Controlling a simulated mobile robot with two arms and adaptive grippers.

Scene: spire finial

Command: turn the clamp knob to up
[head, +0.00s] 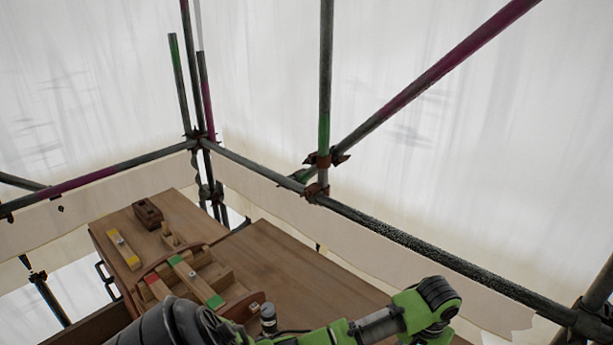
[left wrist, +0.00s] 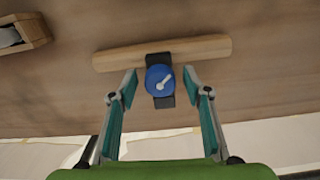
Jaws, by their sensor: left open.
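The clamp knob (left wrist: 154,72) is a round blue disc with a white pointer mark, seen in the left wrist view. The mark lies diagonally, from lower left to upper right. The knob sits on a dark clamp strap (left wrist: 166,101) that crosses a long wooden bar (left wrist: 207,48). My left gripper (left wrist: 160,80) is open, with one teal finger to each side of the knob in the picture. Gaps show between the fingertips and the knob, and I see no contact. I cannot pick out the knob in the head view. My right gripper is not in view.
In the head view, a wooden bench (head: 285,265) carries a yellow-marked block (head: 123,250), a dark brown block (head: 148,213) and a wooden rack (head: 218,273) with red and green pieces. Scaffold tubes (head: 390,233) run behind the bench. My green arm crosses the lower edge.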

